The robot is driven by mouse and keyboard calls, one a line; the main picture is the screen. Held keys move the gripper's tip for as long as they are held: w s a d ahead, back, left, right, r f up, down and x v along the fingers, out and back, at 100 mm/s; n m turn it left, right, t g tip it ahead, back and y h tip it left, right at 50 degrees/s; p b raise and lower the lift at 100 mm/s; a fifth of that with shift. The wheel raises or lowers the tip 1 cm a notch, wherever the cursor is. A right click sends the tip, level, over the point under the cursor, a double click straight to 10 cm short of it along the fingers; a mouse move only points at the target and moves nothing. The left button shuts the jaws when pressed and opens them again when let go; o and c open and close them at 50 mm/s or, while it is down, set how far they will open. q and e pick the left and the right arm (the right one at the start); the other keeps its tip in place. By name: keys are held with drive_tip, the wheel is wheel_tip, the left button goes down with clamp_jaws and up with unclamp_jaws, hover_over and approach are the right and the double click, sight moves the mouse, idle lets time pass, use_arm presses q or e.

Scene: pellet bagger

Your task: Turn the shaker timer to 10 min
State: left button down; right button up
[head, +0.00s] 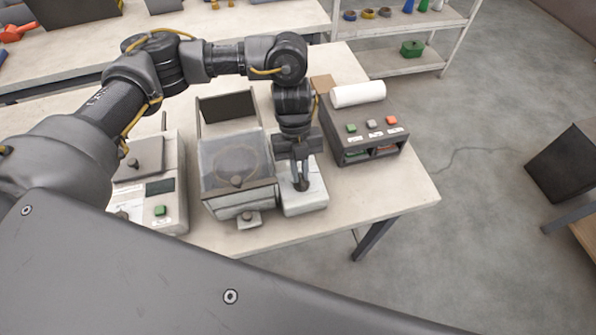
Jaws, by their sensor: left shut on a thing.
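My left gripper (301,187) points down over a small white box (306,206) on the bench, right beside a grey unit with a clear lid (236,165). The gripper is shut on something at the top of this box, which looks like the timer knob. The fingers hide most of the knob, so its setting and any minute marks cannot be read. A round outline shows under the clear lid. My right gripper is not in view.
Left of the lidded unit stands a pale device with a green button (160,210). To the right is a dark box with coloured buttons (372,123) and a white roll (358,94) on top. The bench (405,195) is bare at its right end. A shelf (405,64) stands behind.

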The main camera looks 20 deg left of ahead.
use_arm(q)
drive_tip(key=m+y+b, duration=0.1)
drive_tip(key=m, duration=0.3)
drive_tip(key=d+m+y+b, duration=0.1)
drive_tip(key=m, duration=0.1)
drive_tip(key=shift+w+f+m+y+b, duration=0.1)
drive_tip(key=shift+w+m+y+b, duration=0.05)
drive_tip(key=shift+m+y+b, duration=0.2)
drive_tip(key=shift+d+m+y+b, duration=0.15)
drive_tip(key=shift+m+y+b, duration=0.35)
drive_tip(key=shift+m, duration=0.75)
drive_tip(key=shift+d+m+y+b, duration=0.1)
drive_tip(key=shift+m+y+b, duration=0.35)
drive_tip(key=shift+m, duration=0.75)
drive_tip(key=c, duration=1.5)
unclamp_jaws()
drive_tip(key=b+v, duration=0.2)
drive_tip(key=v, duration=0.9)
drive_tip(key=shift+s, duration=0.2)
